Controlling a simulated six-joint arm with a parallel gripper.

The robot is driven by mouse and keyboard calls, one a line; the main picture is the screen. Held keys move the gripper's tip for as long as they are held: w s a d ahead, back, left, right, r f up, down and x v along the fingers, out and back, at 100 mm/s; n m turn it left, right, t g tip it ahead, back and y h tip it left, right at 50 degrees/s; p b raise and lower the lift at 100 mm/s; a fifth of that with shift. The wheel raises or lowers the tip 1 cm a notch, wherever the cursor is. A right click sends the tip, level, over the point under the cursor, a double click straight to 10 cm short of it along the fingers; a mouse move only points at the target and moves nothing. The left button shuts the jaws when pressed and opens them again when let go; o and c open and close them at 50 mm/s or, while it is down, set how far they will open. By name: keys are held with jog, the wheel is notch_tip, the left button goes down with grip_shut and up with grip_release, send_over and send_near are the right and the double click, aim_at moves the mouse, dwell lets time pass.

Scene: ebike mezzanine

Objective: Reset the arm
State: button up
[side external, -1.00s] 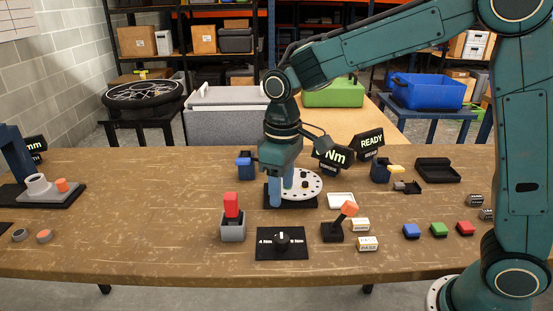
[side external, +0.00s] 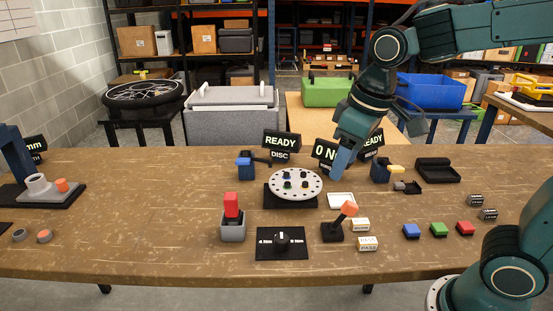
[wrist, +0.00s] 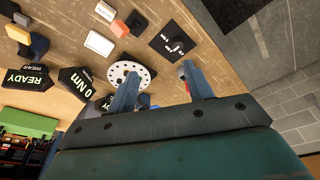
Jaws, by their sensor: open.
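My gripper (side external: 342,160) is raised above the back of the table, right of the white disc (side external: 312,190), and partly covers a black display sign (side external: 326,150). In the wrist view my gripper (wrist: 162,88) has its two blue fingers apart, with nothing held between them. The disc has a ring of holes and several small pegs, and lies on a black base; it also shows in the wrist view (wrist: 118,72), partly behind the left finger.
The wooden table (side external: 150,200) carries a red-topped grey block (side external: 232,218), a dial plate (side external: 262,251), an orange-topped lever (side external: 347,209), and blue (side external: 411,231), green (side external: 439,230) and red (side external: 465,228) buttons. The table's left middle is clear.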

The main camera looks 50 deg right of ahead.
jog(key=s+d+m+t, duration=0.2)
jog(key=s+d, duration=0.1)
jog(key=s, duration=0.8)
jog(key=shift+s+d+r+t, duration=0.15)
jog(key=shift+s+d+t, duration=0.15)
jog(key=shift+t, duration=0.1)
